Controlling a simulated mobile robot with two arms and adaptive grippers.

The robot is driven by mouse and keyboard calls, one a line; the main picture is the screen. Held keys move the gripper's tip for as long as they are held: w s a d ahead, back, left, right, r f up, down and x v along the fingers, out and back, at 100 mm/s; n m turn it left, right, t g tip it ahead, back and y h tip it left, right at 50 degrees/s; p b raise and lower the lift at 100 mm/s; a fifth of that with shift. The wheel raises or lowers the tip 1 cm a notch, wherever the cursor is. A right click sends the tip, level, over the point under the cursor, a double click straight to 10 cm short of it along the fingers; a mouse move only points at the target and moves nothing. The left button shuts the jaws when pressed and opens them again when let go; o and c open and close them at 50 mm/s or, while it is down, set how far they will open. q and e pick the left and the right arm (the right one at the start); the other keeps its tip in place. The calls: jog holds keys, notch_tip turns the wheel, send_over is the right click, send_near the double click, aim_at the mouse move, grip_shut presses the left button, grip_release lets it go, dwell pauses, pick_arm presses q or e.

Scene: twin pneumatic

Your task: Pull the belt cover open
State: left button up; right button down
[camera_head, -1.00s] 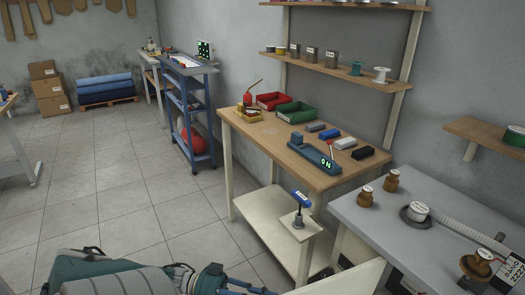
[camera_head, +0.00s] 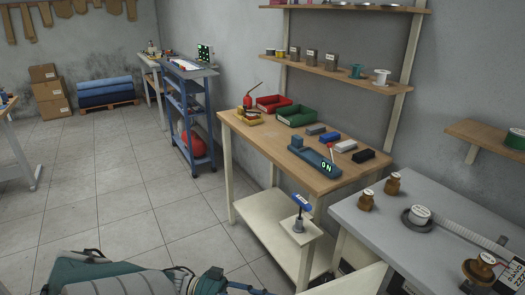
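My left arm comes in along the bottom left edge, with its teal wrist (camera_head: 208,282) low in the picture. Only a small dark-blue part of my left gripper (camera_head: 246,290) shows at the bottom edge; its fingertips are cut off, so its opening cannot be told. My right gripper is not in view. No part can be surely identified as the belt cover. A plain cream panel (camera_head: 352,282) stands at the bottom, right of my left gripper and apart from it in the picture; its lower part is cut off.
A wooden workbench (camera_head: 262,140) carries red and green bins and a blue device showing "ON". A grey table (camera_head: 370,217) with brown jars is at right. The tiled floor (camera_head: 110,195) at left is open.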

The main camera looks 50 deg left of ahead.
pick_arm(q)
jog(key=shift+w+a+r+t, duration=0.15)
jog(key=shift+w+a+r, duration=0.05)
jog(key=shift+w+r, duration=0.3)
jog(key=shift+w+a+r+t, duration=0.15)
jog(key=shift+w+r, duration=0.2)
jog(key=shift+w, duration=0.15)
jog(key=s+d+f+v, duration=0.1)
jog(key=v, duration=1.2)
jog(key=shift+s+d+f, duration=0.1)
jog(key=shift+d+f, duration=0.05)
